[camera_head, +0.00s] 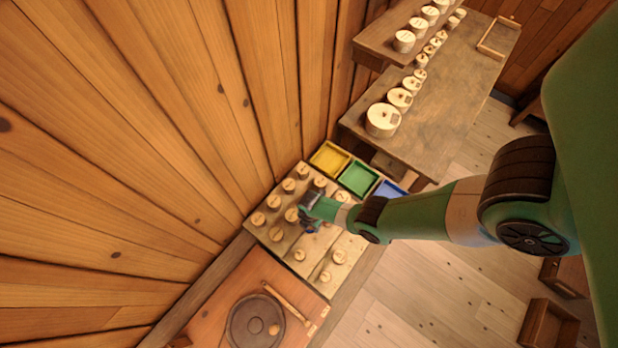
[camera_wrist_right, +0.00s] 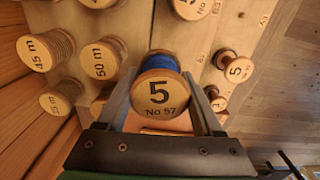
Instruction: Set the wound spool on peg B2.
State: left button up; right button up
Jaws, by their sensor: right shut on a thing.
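My right gripper (camera_wrist_right: 162,88) is shut on a spool (camera_wrist_right: 160,97) wound with blue thread, its pale end marked "5" and "No 57". In the head view this gripper (camera_head: 309,218) is over the pale pegboard (camera_head: 318,247), and the held spool is mostly hidden by it. Other spools stand on the board, among them ones marked "45 m" (camera_wrist_right: 38,52) and "50 m" (camera_wrist_right: 102,60). I cannot make out which position is peg B2. Whether the held spool touches the board or a peg is unclear. My left gripper is not in view.
Yellow (camera_head: 330,158), green (camera_head: 358,178) and blue (camera_head: 390,189) trays stand behind the board. A bench (camera_head: 445,115) with round pale pieces is at the back. A reddish table (camera_head: 222,297) with a dark disc (camera_head: 255,322) is in front. A plank wall (camera_head: 120,150) borders the left.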

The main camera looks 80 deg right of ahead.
aim_at(314, 238)
jog(key=shift+s+a+f+m+b, duration=0.2)
jog(key=shift+s+a+f+b, duration=0.1)
jog(key=shift+s+f, duration=0.25)
jog(key=shift+s+a+f+m+b, duration=0.15)
jog(key=shift+s+a+f+m, duration=0.1)
jog(key=shift+s+f, duration=0.25)
pick_arm(q)
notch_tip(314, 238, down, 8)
jog(key=b, duration=0.6)
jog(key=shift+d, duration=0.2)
pick_arm(e)
jog(key=shift+m, duration=0.25)
jog(key=f, duration=0.6)
jog(key=shift+s+a+f, duration=0.15)
jog(key=shift+a+f, duration=0.1)
jog(key=shift+a, duration=0.05)
pick_arm(q)
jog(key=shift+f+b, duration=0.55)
jog(key=shift+b, duration=0.15)
pick_arm(e)
jog(key=shift+f, duration=0.65)
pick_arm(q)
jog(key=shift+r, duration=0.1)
pick_arm(e)
jog(key=o, duration=1.1)
jog(key=shift+r, duration=0.1)
